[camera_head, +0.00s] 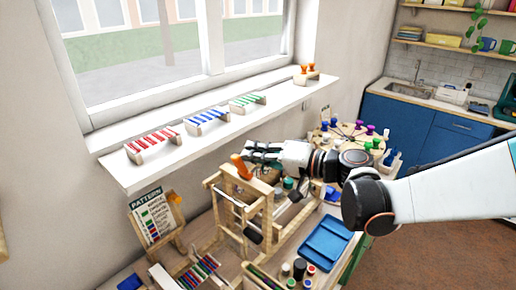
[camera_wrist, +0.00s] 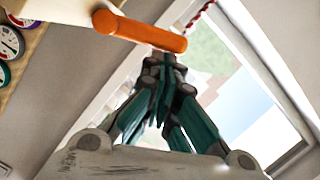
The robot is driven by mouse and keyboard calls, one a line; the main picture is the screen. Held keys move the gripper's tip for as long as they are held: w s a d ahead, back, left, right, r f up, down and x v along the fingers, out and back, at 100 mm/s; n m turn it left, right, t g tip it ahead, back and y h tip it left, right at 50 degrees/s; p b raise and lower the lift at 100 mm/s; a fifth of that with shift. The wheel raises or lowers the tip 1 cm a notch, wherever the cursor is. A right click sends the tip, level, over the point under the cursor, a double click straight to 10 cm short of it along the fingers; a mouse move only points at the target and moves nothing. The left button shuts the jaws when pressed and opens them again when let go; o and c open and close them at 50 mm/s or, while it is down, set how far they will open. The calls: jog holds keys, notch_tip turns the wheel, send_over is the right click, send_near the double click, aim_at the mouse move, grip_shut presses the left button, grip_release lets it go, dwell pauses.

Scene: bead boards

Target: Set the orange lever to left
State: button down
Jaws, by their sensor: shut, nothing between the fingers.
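The orange lever (camera_head: 241,166) stands at the top of a wooden frame (camera_head: 218,185) on the workbench, tilted with its upper end toward the left in the head view. In the wrist view the lever (camera_wrist: 140,29) is an orange bar crossing above my fingertips. My gripper (camera_head: 247,149) is shut and empty, with its tips right beside the lever's upper end. In the wrist view the gripper (camera_wrist: 166,60) has its tips close to the bar's right end. I cannot tell whether they touch it. The lever's lower mount is partly hidden.
A window sill (camera_head: 180,140) with bead racks runs behind the frame. A pattern card (camera_head: 152,217) stands left of it. Blue trays (camera_head: 325,243) and small jars (camera_head: 299,268) lie at the front right. A round board with coloured pegs (camera_head: 350,135) stands beyond my arm.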

jog(key=shift+s+a, duration=0.3)
jog(key=shift+a, duration=0.05)
jog(key=shift+s+a, duration=0.1)
dwell(0.3)
jog(key=shift+r, duration=0.1)
